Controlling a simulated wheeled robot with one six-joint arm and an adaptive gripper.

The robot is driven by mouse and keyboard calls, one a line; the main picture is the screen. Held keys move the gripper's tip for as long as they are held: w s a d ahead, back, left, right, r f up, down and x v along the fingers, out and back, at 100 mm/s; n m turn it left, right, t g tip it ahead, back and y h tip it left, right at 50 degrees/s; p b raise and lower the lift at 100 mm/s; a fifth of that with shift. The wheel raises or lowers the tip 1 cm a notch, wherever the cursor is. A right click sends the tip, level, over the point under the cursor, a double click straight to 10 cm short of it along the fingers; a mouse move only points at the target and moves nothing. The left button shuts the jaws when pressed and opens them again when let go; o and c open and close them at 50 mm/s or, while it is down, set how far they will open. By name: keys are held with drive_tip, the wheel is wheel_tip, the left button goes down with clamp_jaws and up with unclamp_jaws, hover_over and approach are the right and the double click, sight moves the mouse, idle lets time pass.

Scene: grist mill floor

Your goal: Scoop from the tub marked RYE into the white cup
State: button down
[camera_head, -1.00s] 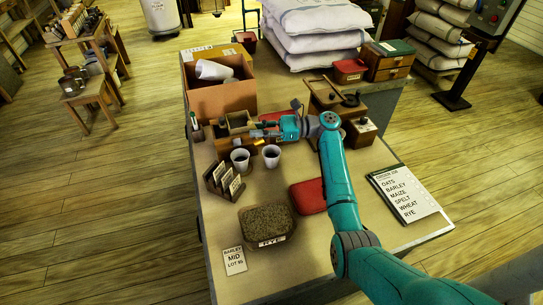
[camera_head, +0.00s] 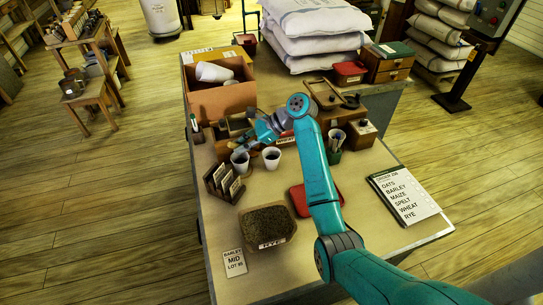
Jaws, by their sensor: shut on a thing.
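The tub marked RYE (camera_head: 249,226), full of brown grain, stands near the front of the table with its label facing front. Two pale cups stand side by side behind it, a left one (camera_head: 240,166) and a right one (camera_head: 272,163); both look dark inside, and I cannot tell which is the white cup. My gripper (camera_head: 254,139) is shut on a small scoop (camera_head: 240,149), whose tan end is just above the left cup's rim. The scoop is too small to show whether it holds grain, or whether it touches the cup.
A cardboard box (camera_head: 225,101) with a white container in it stands behind. A red lid (camera_head: 298,203) lies right of the tub, partly under my arm. A pen cup (camera_head: 334,158), order board (camera_head: 407,197) and barley card (camera_head: 234,262) are on the table.

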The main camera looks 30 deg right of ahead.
drive_tip(key=w+a+g+h+b, duration=0.1)
drive_tip(key=a+g+h, duration=0.1)
drive_tip(key=a+h, duration=0.3)
drive_tip(key=shift+w+a+r+n+h, duration=0.3)
drive_tip(key=shift+w+a+r, duration=0.1)
drive_tip(key=shift+a, duration=0.2)
drive_tip(key=shift+f, duration=0.1)
idle(0.4)
